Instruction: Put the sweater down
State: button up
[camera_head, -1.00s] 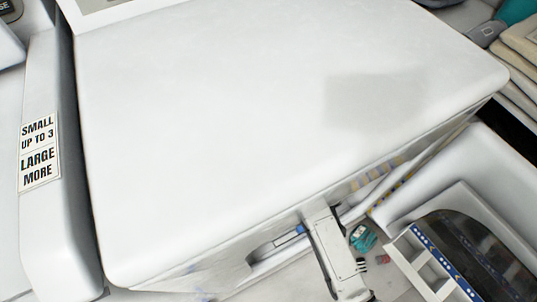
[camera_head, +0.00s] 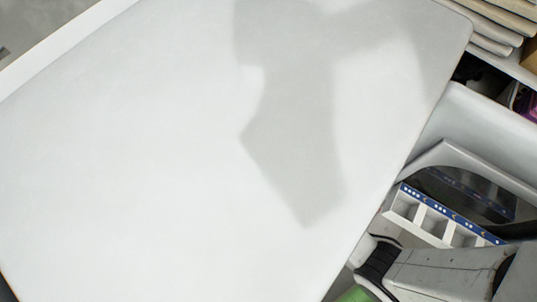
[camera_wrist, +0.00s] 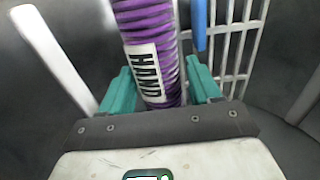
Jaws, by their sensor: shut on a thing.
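My gripper (camera_wrist: 158,74) shows in the wrist view with its two teal fingers on either side of a purple ribbed thing (camera_wrist: 143,22). It is shut on this thing. The purple thing has black bands and a white label with black letters that seem to read "HAND". It runs from the top edge down between the fingers, and its lower end is hidden behind the dark bar of the gripper. I cannot tell for sure whether it is the sweater. In the head view no sweater can be made out, and the gripper does not clearly show.
A large white flat surface (camera_head: 130,180) with a grey shadow fills most of the head view. A white rack with a blue dotted edge (camera_head: 437,222) is at lower right. Stacked beige items (camera_head: 490,38) lie at upper right. The wrist view shows a white wire grid (camera_wrist: 240,45) behind the gripper.

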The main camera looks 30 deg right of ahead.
jog(key=shift+f+b, duration=1.15)
jog(key=shift+f, duration=2.75)
jog(key=shift+f, duration=0.15)
jog(key=o, duration=1.4)
jog(key=shift+r+p, duration=1.35)
jog(key=shift+r, duration=2.55)
